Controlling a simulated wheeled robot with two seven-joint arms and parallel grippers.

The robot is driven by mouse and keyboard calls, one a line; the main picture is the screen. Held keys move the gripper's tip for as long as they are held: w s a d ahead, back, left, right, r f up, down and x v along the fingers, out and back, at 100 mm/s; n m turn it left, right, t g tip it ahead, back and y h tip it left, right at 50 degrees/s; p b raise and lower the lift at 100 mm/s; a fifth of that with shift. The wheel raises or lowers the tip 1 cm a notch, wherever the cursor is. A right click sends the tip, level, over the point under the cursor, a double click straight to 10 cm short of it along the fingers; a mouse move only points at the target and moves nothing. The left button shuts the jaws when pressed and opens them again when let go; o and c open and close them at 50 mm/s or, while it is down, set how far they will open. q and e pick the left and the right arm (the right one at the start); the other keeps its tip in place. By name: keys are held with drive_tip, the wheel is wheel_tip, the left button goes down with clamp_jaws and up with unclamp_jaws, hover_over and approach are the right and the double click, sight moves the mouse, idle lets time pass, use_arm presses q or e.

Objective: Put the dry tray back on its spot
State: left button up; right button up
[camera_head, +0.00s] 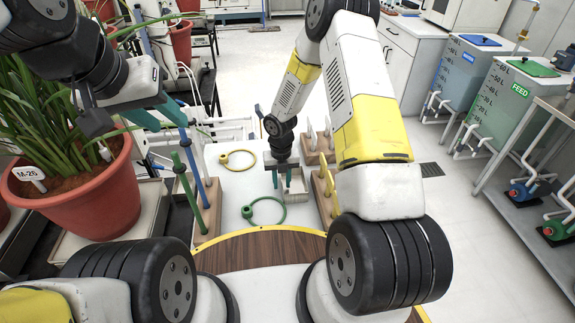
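My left gripper (157,115) is at the upper left, beside the rim of the red-brown pot (95,205) labelled M-26. Its teal fingers are apart and nothing shows between them. The pot, with a leafy green plant, stands on a pale flat support (125,245).
Yellow (240,165) and green (248,212) rings lie on the white surface. Green and blue posts (197,165) stand left of them. Wooden blocks (325,190) stand right. A blue-lidded tank (478,65) and a FEED tank (512,95) stand at far right.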

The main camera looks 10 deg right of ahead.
drive_tip(key=shift+f, duration=0.1)
clamp_jaws()
idle(1.4)
